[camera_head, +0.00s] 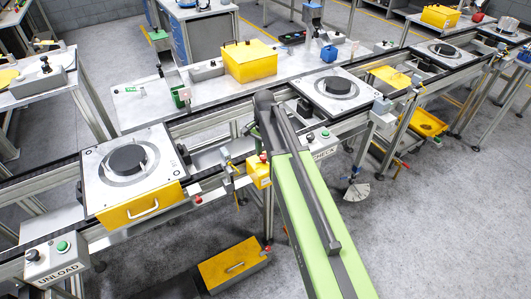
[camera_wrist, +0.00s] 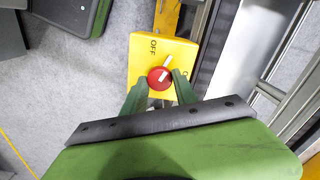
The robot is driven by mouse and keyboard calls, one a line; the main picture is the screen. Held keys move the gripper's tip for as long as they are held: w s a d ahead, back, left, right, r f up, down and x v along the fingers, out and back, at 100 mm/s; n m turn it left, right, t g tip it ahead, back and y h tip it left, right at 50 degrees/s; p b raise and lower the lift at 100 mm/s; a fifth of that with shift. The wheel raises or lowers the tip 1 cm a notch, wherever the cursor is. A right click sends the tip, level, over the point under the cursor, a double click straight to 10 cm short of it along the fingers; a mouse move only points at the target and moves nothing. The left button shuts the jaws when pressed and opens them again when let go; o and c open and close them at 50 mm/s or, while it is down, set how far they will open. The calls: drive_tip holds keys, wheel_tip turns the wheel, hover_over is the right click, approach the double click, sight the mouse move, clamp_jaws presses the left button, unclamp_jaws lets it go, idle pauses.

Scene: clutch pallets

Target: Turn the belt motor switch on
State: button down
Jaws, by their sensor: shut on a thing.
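The belt motor switch is a yellow box with a red round knob (camera_wrist: 160,78), seen from above in the wrist view. A white pointer mark shows at the knob, slanting up and right. The word OFF (camera_wrist: 154,46) is printed on the box above left of the knob; a second label at the lower right is mostly covered. My gripper (camera_wrist: 160,88) has its green fingers on either side of the knob, shut on it. In the head view the yellow switch box (camera_head: 258,174) hangs at the conveyor's front edge, partly hidden by my arm.
The conveyor carries metal pallets with dark discs, one at the left (camera_head: 92,189) and one behind my arm (camera_head: 310,90). An UNLOAD button box (camera_head: 56,258) is at the lower left. A yellow bin (camera_head: 234,262) sits low below the conveyor. The floor at right is mostly clear.

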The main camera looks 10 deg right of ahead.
drive_tip(key=m, duration=0.7)
drive_tip(key=shift+a, duration=0.1)
drive_tip(key=m, duration=0.6)
drive_tip(key=shift+m, duration=0.3)
idle(0.3)
drive_tip(key=c, duration=1)
unclamp_jaws()
drive_tip(key=shift+w, duration=0.1)
drive_tip(key=shift+o, duration=0.2)
drive_tip(key=shift+r, duration=0.1)
